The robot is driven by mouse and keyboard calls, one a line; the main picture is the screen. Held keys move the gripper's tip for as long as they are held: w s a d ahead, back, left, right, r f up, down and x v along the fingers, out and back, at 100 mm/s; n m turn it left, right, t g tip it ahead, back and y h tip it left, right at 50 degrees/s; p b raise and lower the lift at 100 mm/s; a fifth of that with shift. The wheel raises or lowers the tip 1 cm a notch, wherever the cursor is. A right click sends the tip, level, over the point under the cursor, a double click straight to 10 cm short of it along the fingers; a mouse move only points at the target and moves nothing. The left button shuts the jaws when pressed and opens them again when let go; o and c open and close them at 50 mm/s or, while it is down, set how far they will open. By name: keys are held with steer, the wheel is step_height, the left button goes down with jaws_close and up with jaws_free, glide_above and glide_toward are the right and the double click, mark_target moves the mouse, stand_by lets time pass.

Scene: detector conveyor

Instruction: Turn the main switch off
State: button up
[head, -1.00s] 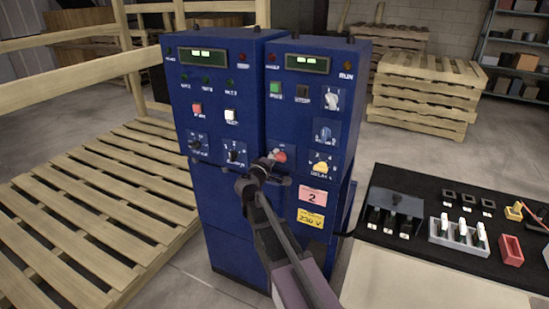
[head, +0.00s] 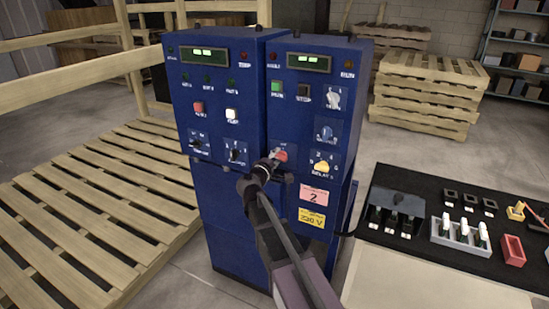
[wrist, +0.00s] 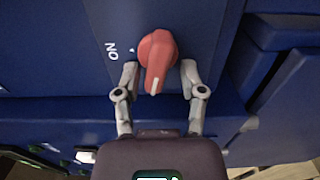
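The main switch is a red rotary knob (head: 280,155) on the lower front of the right blue cabinet (head: 316,110). In the wrist view the red knob (wrist: 157,58) has a white line on its handle, which points toward my palm. An ON label (wrist: 112,51) with a small mark is to its left. My gripper (wrist: 159,78) is open, with one finger on each side of the handle and visible gaps on both sides. In the head view my gripper (head: 270,164) is at the knob and partly covers it.
A yellow Delay knob (head: 322,167) and other dials are just right of the switch. The left cabinet (head: 218,105) has buttons and two dark dials. A black bench (head: 400,250) with small parts stands at right. Wooden pallets (head: 100,195) lie at left.

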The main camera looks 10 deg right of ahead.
steer(key=shift+a, duration=0.15)
steer(key=shift+s+a, duration=0.25)
steer(key=v, duration=1.1)
steer(key=shift+s, duration=0.2)
steer(key=s+m, duration=0.2)
steer(key=shift+s+d+m, duration=0.2)
steer(key=shift+d+m, duration=0.05)
steer(key=shift+m, duration=0.15)
